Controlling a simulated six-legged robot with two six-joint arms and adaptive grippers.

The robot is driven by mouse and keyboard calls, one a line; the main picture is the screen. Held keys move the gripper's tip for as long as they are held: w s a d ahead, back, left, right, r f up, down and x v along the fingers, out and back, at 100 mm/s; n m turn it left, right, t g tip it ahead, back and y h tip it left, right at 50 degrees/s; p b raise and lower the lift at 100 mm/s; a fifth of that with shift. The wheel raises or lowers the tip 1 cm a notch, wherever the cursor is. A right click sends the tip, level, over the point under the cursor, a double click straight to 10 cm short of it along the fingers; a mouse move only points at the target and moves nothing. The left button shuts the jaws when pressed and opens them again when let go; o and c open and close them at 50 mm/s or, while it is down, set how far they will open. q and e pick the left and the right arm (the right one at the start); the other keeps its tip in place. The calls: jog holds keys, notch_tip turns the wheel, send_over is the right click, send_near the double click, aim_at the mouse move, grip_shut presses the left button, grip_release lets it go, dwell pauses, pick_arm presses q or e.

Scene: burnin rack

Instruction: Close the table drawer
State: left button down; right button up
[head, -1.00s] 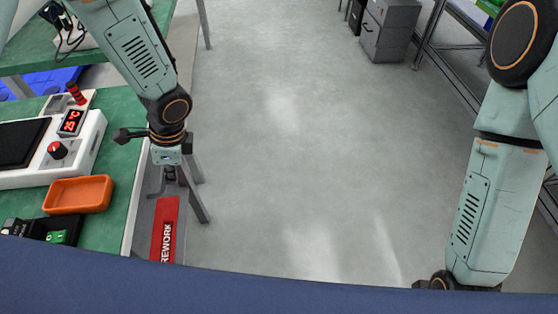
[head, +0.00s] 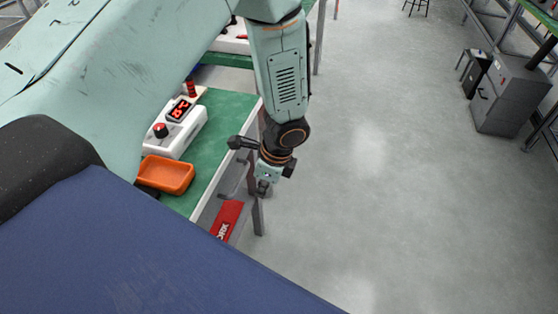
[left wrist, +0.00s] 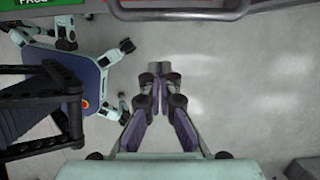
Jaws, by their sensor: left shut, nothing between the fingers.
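The table drawer (head: 207,214) shows as a grey tray sticking out past the edge of the green-topped table (head: 215,150), so it stands open. A red REWORK label or card (head: 227,219) lies in it. In the left wrist view, a grey drawer handle (left wrist: 180,12) runs along the top edge, with red and green pieces behind it. My left gripper (head: 264,189) points down beside the drawer's outer side, apart from it as far as I can see. Its fingers also show in the left wrist view (left wrist: 159,72), shut and empty. My right gripper is not in view.
An orange bin (head: 167,174) and a white station with a red display (head: 178,128) sit on the table. A table leg (head: 259,216) stands near my gripper. Open grey floor (head: 400,200) lies to the right, with a grey cabinet (head: 505,95) farther back.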

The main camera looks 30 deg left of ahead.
pick_arm(q)
jog(key=p+v, duration=0.4)
jog(key=v, duration=0.6)
jog(key=shift+a, duration=0.25)
jog(key=shift+s, duration=0.1)
jog(key=s+d+f+n+t+h, duration=0.35)
jog(key=f+n, duration=0.35)
jog(key=n, duration=0.4)
jog(key=s+f+n+g, duration=0.1)
jog(key=s+f+n, duration=0.1)
jog(key=s, duration=0.8)
jog(key=s+a+f+n+g, duration=0.1)
jog(key=s+f, duration=0.3)
jog(key=s, duration=0.6)
jog(key=shift+n+g, duration=0.35)
jog(key=shift+n, duration=0.45)
jog(key=shift+a+y, duration=0.1)
jog(key=shift+y, duration=0.15)
